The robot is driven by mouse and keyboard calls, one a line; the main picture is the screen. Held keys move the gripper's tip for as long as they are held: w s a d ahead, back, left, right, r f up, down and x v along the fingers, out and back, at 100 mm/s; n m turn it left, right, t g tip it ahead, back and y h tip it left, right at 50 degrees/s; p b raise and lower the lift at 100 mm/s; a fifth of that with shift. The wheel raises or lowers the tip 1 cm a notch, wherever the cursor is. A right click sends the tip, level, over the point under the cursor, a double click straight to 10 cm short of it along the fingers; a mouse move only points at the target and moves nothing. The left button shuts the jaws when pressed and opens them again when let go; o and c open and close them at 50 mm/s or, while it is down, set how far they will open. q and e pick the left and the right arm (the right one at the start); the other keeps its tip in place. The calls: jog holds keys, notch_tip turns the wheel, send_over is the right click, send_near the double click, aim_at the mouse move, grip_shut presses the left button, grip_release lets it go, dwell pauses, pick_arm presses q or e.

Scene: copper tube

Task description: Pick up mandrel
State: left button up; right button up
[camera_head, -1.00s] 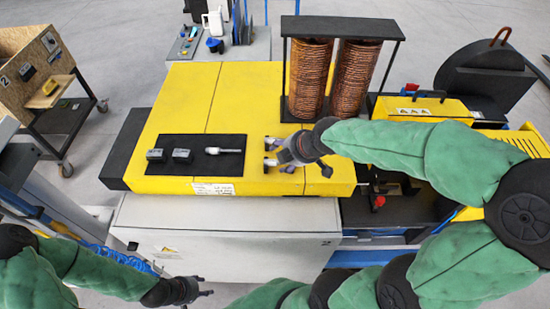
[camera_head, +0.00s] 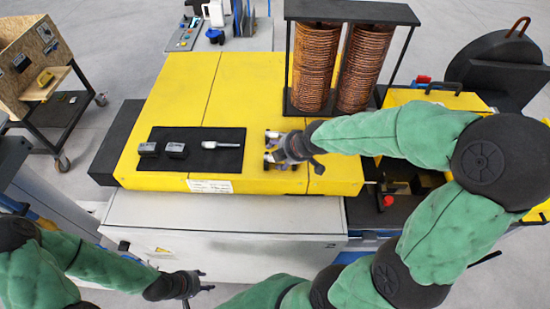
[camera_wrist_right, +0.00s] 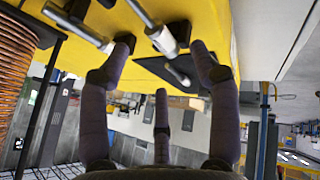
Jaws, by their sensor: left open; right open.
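The mandrel, which I take to be the silver rod-like piece (camera_head: 222,145), lies on a black mat (camera_head: 195,165) on the yellow machine top, right of two small dark blocks (camera_head: 162,149). My right gripper (camera_head: 274,150) is open over the yellow top, just right of the mat and apart from the silver piece. Its three dark fingers (camera_wrist_right: 163,75) are spread in the right wrist view, with two metal rods (camera_wrist_right: 160,36) beyond them; I cannot tell whether either is the mandrel. My left gripper (camera_head: 202,284) is open and empty, low in front of the grey cabinet.
Two copper coils (camera_head: 314,68) stand in a black frame behind my right gripper. A black and yellow machine (camera_head: 435,97) is at the right. A wooden bin cart (camera_head: 50,75) stands at the far left. The yellow top (camera_head: 235,85) behind the mat is clear.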

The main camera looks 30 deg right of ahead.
jog(key=shift+w+f, duration=0.2)
jog(key=shift+f, duration=0.25)
jog(key=b+x, duration=0.1)
jog(key=x, duration=0.3)
jog(key=shift+w+f+b, duration=0.2)
jog(key=shift+w+b, duration=0.05)
jog(key=shift+b, duration=0.05)
jog(key=shift+r, duration=0.1)
grip_shut()
